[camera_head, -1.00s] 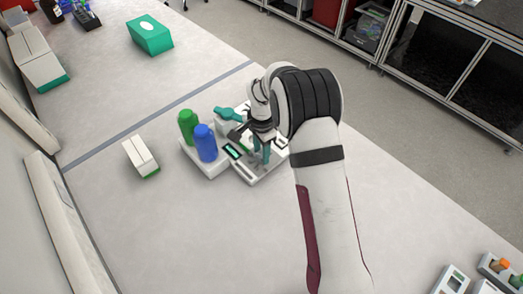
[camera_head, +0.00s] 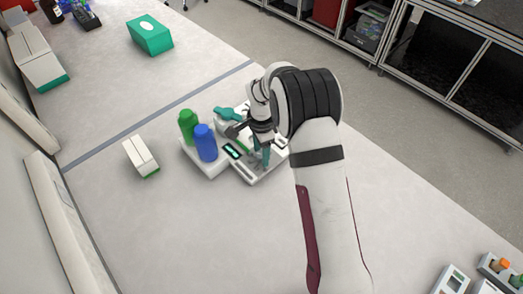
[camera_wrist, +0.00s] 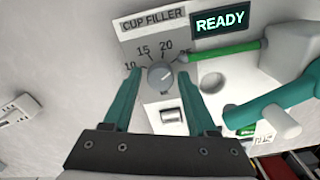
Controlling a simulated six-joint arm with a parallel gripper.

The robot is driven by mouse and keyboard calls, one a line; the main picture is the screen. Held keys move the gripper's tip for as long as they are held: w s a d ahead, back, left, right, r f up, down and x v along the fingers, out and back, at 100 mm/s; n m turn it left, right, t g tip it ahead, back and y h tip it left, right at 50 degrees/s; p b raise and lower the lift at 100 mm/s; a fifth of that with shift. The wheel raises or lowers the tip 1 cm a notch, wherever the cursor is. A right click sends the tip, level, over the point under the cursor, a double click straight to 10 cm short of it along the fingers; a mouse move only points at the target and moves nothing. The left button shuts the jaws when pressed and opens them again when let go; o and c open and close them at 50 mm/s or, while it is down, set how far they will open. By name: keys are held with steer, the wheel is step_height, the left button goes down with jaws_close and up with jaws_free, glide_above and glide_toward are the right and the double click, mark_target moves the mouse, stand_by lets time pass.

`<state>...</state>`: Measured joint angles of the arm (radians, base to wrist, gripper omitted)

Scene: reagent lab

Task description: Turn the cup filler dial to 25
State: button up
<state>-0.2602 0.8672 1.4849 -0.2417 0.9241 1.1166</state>
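The cup filler (camera_head: 252,176) stands on the bench, labelled CUP FILLER in the wrist view (camera_wrist: 153,20), with a lit READY display (camera_wrist: 220,22). Its round grey dial (camera_wrist: 160,77) has the numbers 10, 15 and 20 visible around it. I cannot tell exactly where the dial's mark points. In the head view my gripper (camera_head: 262,152) is over the filler.
A green bottle (camera_head: 187,126) and a blue bottle (camera_head: 205,143) stand on the white holder beside the filler. A green-handled tool (camera_wrist: 235,53) and a teal part (camera_wrist: 262,108) lie right of the dial. A white box (camera_head: 141,156) is farther left.

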steer(key=shift+o, duration=0.8)
steer(key=shift+r, duration=0.35)
step_height(320, 180, up, 15)
steer(key=shift+r, duration=0.1)
